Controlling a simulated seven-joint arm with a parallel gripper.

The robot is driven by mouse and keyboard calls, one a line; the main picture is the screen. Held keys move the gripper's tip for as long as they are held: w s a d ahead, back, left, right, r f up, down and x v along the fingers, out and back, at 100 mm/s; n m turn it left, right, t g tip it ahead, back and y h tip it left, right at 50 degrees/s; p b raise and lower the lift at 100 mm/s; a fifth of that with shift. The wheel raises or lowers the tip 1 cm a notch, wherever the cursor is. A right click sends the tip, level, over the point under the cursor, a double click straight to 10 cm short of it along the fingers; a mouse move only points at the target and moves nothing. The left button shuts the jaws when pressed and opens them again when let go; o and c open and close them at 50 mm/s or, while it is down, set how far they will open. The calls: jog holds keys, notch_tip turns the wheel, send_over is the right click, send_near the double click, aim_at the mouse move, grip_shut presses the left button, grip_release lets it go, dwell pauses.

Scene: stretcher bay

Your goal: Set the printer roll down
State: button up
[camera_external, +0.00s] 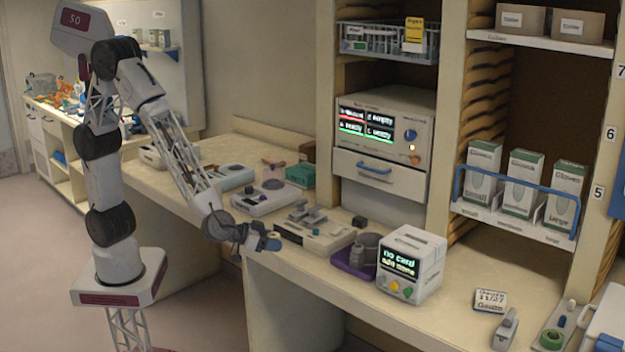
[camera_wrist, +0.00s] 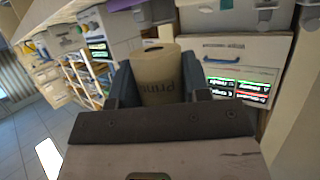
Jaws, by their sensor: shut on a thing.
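The printer roll (camera_wrist: 156,76) is a beige cylinder with dark print on its side and a small hole in its top end. In the wrist view it sits between the two blue-grey fingers of my gripper (camera_wrist: 157,88), which is shut on it. In the external view my gripper (camera_external: 267,240) is near the counter's front edge, left of the grey flat device (camera_external: 318,238). There the roll is mostly hidden by the fingers. I cannot tell exactly how high it is above the counter (camera_external: 460,285).
A white card printer (camera_external: 411,264) stands right of a purple tray (camera_external: 352,262). Another flat device (camera_external: 264,199) lies behind my gripper. A machine with lit screens (camera_external: 383,125) stands in the shelving. Bare counter shows right of the card printer.

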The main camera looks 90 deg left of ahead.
jog(key=d+r+m+h, duration=0.1)
jog(key=d+m+h, duration=0.1)
jog(key=d, duration=0.3)
jog(key=w+d+r+m+h, duration=0.1)
jog(key=d+r+h, duration=0.1)
jog(key=d, duration=0.3)
jog(key=w+d+r+m+h, duration=0.1)
jog(key=d+m+h, duration=0.1)
jog(key=d, duration=0.2)
jog(key=shift+d+r+m+h, duration=0.2)
jog(key=shift+d+m+h, duration=0.1)
jog(key=shift+d, duration=0.1)
jog(key=shift+s+d+r+m+g+h, duration=0.4)
jog(key=shift+d+m+h, duration=0.45)
jog(key=shift+d, duration=1.3)
jog(key=shift+s+d+r+m+g+h, duration=0.25)
jog(key=shift+d+r+m+g+h, duration=0.4)
jog(key=shift+d, duration=1.45)
jog(key=shift+s+d+r+m+g+h, duration=0.3)
jog(key=shift+d+r+m+h, duration=0.55)
jog(key=shift+d, duration=1.3)
jog(key=shift+f, duration=0.3)
jog(key=shift+w+r+h, duration=0.1)
jog(key=shift+h, duration=0.15)
